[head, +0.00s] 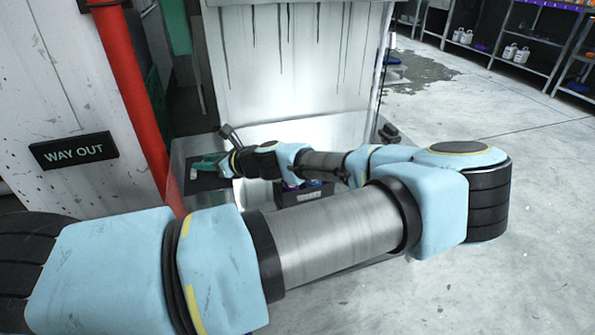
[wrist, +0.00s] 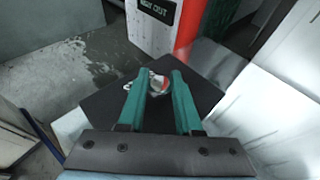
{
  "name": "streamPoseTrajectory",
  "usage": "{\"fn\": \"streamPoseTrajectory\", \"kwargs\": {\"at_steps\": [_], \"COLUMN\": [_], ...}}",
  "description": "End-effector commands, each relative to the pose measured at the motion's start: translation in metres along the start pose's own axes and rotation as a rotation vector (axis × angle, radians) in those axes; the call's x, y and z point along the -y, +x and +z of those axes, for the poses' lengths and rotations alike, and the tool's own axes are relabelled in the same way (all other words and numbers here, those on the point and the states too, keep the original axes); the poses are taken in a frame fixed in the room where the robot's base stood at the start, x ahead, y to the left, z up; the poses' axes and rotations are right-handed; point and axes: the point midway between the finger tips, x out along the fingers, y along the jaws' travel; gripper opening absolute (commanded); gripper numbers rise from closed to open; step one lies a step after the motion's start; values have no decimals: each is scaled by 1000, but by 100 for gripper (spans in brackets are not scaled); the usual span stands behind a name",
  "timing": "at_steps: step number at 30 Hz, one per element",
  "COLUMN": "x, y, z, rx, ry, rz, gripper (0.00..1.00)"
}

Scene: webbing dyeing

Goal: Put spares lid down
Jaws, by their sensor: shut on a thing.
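My gripper (head: 208,163) has teal fingers and sits at the far left of the metal bench. In the wrist view its fingers (wrist: 156,84) close on a small pale and reddish piece, over a dark square plate that looks like the spares lid (wrist: 112,108). The dark plate also shows under the gripper in the head view (head: 203,184). I cannot tell whether it rests flat on the bench or hangs just above it. A dark box with a white label (head: 306,199) stands open to the right, with purple and blue things inside, partly hidden by my arm.
The metal bench (head: 180,150) has a pale upright panel with dark drips (head: 290,60) behind it. A red pipe (head: 128,85) and a wall with a WAY OUT sign (head: 74,151) stand close on the left. Shelves (head: 515,45) are far right, with open floor between.

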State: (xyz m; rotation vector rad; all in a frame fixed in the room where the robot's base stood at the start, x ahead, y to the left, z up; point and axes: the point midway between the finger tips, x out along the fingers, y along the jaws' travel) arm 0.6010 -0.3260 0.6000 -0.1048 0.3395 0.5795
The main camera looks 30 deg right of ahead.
Motion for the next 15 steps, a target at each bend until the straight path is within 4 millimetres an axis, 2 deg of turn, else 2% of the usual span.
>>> {"fn": "streamPoseTrajectory", "kwargs": {"at_steps": [6,15], "x": [1,0], "y": [-2,16], "z": [-3,-50], "rx": [2,2], "ry": [-3,-1], "rz": [14,14], "gripper": [0,0]}}
